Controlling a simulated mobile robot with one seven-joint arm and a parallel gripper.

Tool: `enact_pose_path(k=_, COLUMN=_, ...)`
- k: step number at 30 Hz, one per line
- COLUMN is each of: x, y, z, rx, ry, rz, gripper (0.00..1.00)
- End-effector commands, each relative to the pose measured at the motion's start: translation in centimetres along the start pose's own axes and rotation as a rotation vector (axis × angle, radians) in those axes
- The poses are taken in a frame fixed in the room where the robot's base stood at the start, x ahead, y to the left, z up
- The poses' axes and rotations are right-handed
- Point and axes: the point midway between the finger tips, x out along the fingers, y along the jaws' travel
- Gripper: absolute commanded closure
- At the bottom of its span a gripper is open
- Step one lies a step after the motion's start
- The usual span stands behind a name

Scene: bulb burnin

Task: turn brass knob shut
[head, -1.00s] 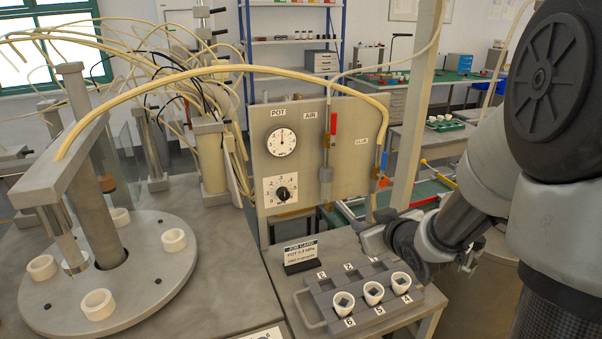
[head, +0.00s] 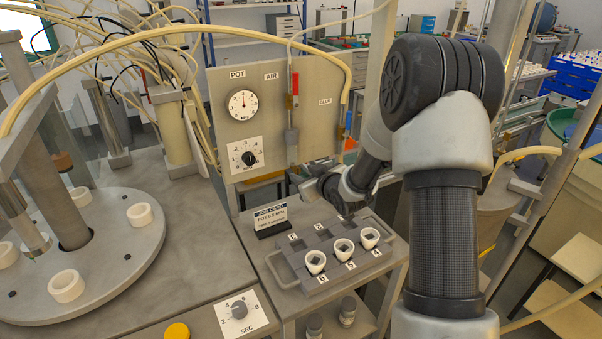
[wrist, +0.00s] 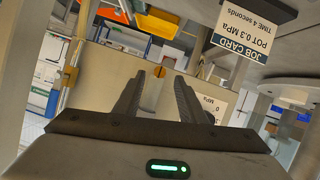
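A round brass-coloured knob (wrist: 159,71) with a dark line across its face shows in the wrist view, framed between my finger tips against the pale panel. My gripper (wrist: 157,97) is open; its two dark fingers stand apart with nothing held, and the knob appears beyond them, apart from them. In the head view the instrument panel (head: 225,110) carries a red-handled air valve (head: 294,85) with a brass-coloured part, and a blue-marked valve at its right edge. I cannot tell which of these the wrist view's knob belongs to.
The pressure dial (head: 249,158) sits on the panel's left. Hoses arch overhead. A round turntable (head: 120,255) fills the left side.

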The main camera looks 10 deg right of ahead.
Motion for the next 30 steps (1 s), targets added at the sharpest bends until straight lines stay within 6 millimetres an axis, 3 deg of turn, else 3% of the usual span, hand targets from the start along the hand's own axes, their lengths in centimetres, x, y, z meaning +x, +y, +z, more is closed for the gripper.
enact_pose_path(k=6, x=2.6, y=0.0, z=0.0, rx=0.001, ry=0.000, rz=0.000, gripper=0.63)
enact_pose_path(k=17, x=3.1, y=0.0, z=0.0, rx=0.000, ry=0.000, rz=0.001, gripper=0.63)
enact_pose_path(k=24, x=3.1, y=0.0, z=0.0, rx=0.000, ry=0.000, rz=0.001, gripper=1.00)
enact_pose_path(k=30, x=3.0, y=0.1, z=0.0, rx=0.008, ry=0.000, rz=-0.002, gripper=1.00)
